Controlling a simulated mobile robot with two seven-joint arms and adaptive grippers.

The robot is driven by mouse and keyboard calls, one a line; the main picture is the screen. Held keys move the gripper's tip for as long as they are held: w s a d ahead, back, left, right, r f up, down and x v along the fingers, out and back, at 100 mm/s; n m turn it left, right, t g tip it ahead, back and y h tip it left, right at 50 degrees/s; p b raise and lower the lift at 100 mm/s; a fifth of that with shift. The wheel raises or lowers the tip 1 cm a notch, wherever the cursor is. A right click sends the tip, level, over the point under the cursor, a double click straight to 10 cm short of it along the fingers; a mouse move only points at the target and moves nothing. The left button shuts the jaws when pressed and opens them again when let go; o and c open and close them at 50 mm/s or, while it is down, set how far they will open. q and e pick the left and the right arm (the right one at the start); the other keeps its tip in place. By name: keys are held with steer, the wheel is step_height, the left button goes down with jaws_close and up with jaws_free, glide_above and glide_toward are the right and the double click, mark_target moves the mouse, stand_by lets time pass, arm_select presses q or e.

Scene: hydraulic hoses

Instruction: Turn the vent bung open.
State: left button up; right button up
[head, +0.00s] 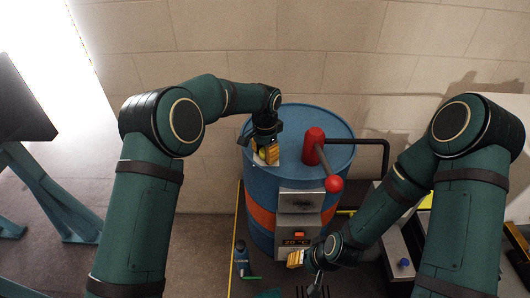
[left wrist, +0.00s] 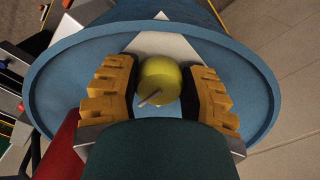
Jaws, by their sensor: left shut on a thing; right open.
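The vent bung is a yellow-green round knob (left wrist: 158,80) with a small pale pin. It sits on the top of the blue drum (head: 262,180), over a white marking. My left gripper (left wrist: 156,88) has its yellow fingers on both sides of the bung and is shut on it. In the head view my left gripper (head: 267,154) is at the left part of the drum lid, mostly covering the bung. My right gripper (head: 306,262) is open and low in front of the drum, by the panel, with nothing seen between its fingers.
A red pump (head: 314,145) with a red ball-ended handle (head: 333,184) stands on the lid right of the bung. A black pipe (head: 373,142) runs off to the right. A grey panel (head: 299,203) with a display is on the drum's front. A blue bottle (head: 241,259) stands at lower left.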

arm_select(q)
steer(key=o, duration=1.2)
steer(key=shift+f, duration=0.1)
step_height(320, 180, up, 12)
steer(key=shift+s, duration=0.1)
